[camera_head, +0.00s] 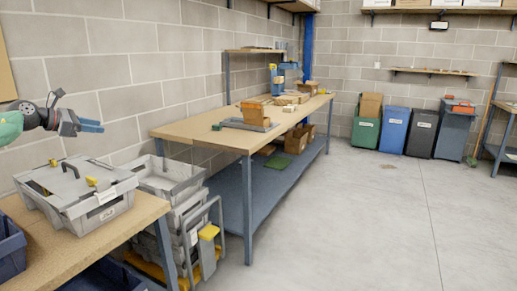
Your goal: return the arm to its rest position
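My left gripper (92,126) is in the camera_head view at the upper left, on an arm that comes in from the left edge. Its blue fingers point right and show close together at a slant. I cannot tell whether they are open or shut, and I see nothing held in them. It is in the air, above and behind a grey lidded bin (112,213) and in front of the block wall. My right gripper is not in view.
The grey bin stands on a near wooden table (47,250). Stacked grey crates (172,182) are beside it. A long workbench (195,129) runs along the wall with boxes and tools. Coloured waste bins (394,130) stand at the back. The floor at right is clear.

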